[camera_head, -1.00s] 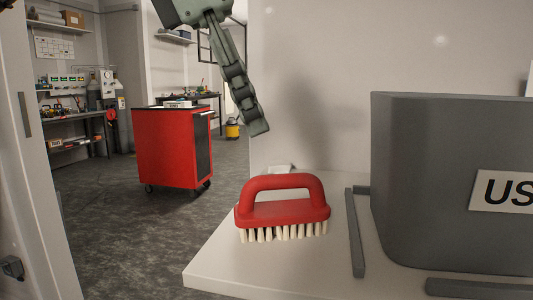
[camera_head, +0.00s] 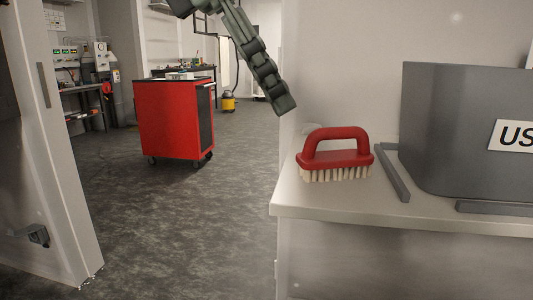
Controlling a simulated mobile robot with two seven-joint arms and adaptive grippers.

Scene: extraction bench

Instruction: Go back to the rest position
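My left gripper (camera_head: 281,106) hangs down from the top of the view, its dark green-grey fingers pointing down and right. It is seen edge-on, one finger lined up with the other, so its opening cannot be judged. Nothing shows at its tips. It is in the air, up and left of a red brush (camera_head: 336,157) in the picture and apart from it. The brush stands bristles down on the light bench (camera_head: 400,217), handle up. My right gripper is not in view.
A large grey bin (camera_head: 445,130) with a partly cut-off label stands on the bench, with grey strips (camera_head: 391,176) beside it. A red wheeled cabinet (camera_head: 174,119) stands on the floor behind. A pale door panel (camera_head: 50,150) is at left. Open floor (camera_head: 170,220) lies between.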

